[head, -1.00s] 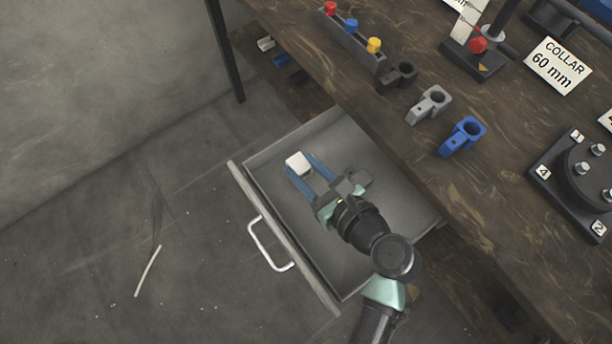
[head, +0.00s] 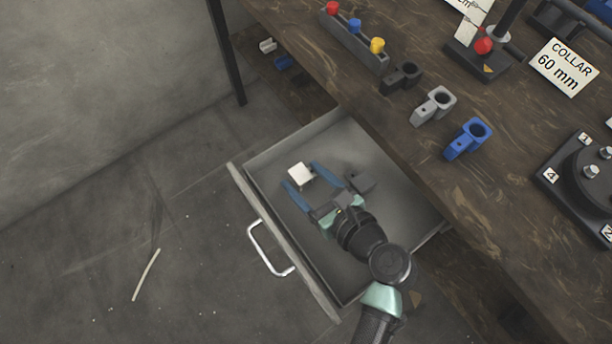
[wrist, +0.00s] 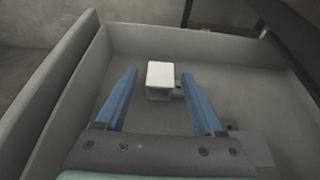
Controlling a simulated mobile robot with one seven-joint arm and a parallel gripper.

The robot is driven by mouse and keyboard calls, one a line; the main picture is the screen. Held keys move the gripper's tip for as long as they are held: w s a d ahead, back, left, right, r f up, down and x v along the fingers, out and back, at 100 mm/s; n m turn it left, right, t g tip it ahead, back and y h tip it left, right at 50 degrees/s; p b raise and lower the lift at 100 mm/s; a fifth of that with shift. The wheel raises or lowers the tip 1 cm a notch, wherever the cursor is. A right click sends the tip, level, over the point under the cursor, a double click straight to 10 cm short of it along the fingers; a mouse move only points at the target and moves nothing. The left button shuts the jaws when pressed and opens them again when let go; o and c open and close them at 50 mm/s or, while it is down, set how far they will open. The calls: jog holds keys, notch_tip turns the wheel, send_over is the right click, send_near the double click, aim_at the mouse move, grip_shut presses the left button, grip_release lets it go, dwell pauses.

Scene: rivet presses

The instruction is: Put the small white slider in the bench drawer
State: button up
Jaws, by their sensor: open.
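The small white slider (head: 301,174) is in the open bench drawer (head: 262,162), towards its far left part. My gripper (head: 305,175) is inside the drawer outline with its two blue fingers spread. In the wrist view the slider (wrist: 160,76) shows between and just beyond the fingertips of my gripper (wrist: 158,78), with a gap on both sides. The slider appears to rest on the drawer floor (wrist: 235,95). A small dark tab shows at its right side.
The drawer handle (head: 268,250) faces the floor. On the bench (head: 420,130) stand grey and blue collars (head: 468,138), a rack with coloured pegs (head: 352,45) and a "COLLAR 60 mm" sign (head: 562,68). A thin pale strip (head: 146,274) lies on the floor.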

jog(key=p+v, duration=0.3)
jog(key=v, duration=0.9)
jog(key=w+r+n+t+h, duration=0.1)
jog(key=w+r+n+h, duration=0.1)
jog(key=w+r+n, duration=0.7)
jog(key=w+r+n+t+h, duration=0.1)
jog(key=w+r+n+t, duration=0.15)
jog(key=r, duration=0.45)
jog(key=w+a+r+n+t+h, duration=0.1)
jog(key=w+r+n+t, duration=0.2)
jog(key=r, duration=0.4)
jog(key=w+r+n+t+h, duration=0.1)
jog(key=w+r+n, duration=0.25)
jog(key=r, duration=0.35)
jog(key=s+a+r+n+t+h, duration=0.1)
jog(key=s+r+n+t, duration=0.2)
jog(key=r, duration=0.6)
jog(key=s+a+r+n+t+h, duration=0.1)
jog(key=s+a+r+n+t, duration=0.1)
jog(key=r, duration=0.8)
jog(key=s+a+r+n+t, duration=0.2)
jog(key=s+r+n+t, duration=0.2)
jog(key=r, duration=0.5)
jog(key=shift+s+a+r+n+h, duration=0.2)
jog(key=shift+s+n+h, duration=0.3)
jog(key=shift+n, duration=0.4)
jog(key=shift+s+r, duration=0.1)
